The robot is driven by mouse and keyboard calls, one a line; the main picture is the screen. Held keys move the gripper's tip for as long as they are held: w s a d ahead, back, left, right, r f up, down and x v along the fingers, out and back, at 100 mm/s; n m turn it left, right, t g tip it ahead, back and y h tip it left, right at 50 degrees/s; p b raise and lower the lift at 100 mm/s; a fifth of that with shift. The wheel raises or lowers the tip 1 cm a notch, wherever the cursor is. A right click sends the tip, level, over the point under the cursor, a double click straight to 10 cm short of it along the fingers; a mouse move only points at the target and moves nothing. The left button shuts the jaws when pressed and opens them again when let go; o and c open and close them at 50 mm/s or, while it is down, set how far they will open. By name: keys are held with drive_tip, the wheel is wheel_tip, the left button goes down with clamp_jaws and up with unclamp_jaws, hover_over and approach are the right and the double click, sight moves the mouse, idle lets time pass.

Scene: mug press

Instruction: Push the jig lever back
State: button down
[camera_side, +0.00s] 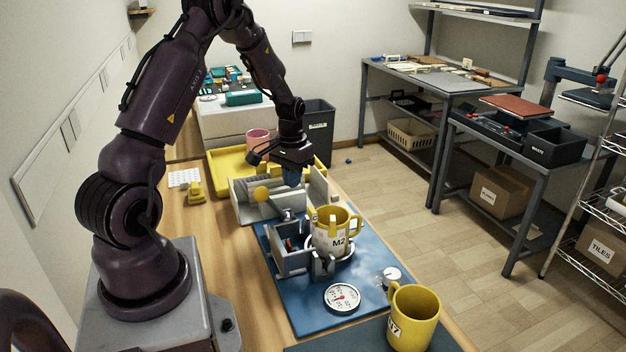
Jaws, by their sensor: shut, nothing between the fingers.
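The jig (291,262) is a grey fixture on a blue board (300,310). A white and yellow mug marked M2 (333,232) stands upright in it. A yellow ball-shaped knob (262,193) shows at the near wall of a grey bin (247,211) behind the jig; I cannot tell whether it belongs to the lever. Small grey parts (288,214) stick up at the jig's back; the lever is not clear among them. My gripper (292,178) points down above the grey bin, behind the mug, shut and empty. It appears apart from the mug and jig.
A yellow mug (413,318) stands at the front right. A yellow tray (226,160) with a pink mug (257,141) lies behind. A yellow tool (195,192) sits left.

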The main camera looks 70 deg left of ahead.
drive_tip(key=shift+w+r, duration=0.2)
drive_tip(key=shift+r, duration=0.95)
drive_tip(key=shift+w+r, duration=0.2)
drive_tip(key=shift+r, duration=0.95)
drive_tip(key=s+d+r+m+t, duration=0.2)
drive_tip(key=s+d+r, duration=0.2)
drive_tip(key=d, duration=0.5)
drive_tip(key=s+d+r+m+t, duration=0.1)
drive_tip(key=s+d+r, duration=0.3)
drive_tip(key=d+r, duration=0.4)
drive_tip(key=s+d+r+m+t, duration=0.2)
drive_tip(key=d+r, duration=0.5)
drive_tip(key=d, duration=0.4)
drive_tip(key=shift+s+m+t, duration=0.3)
drive_tip(key=shift+s+m, duration=0.2)
drive_tip(key=shift+s, duration=0.65)
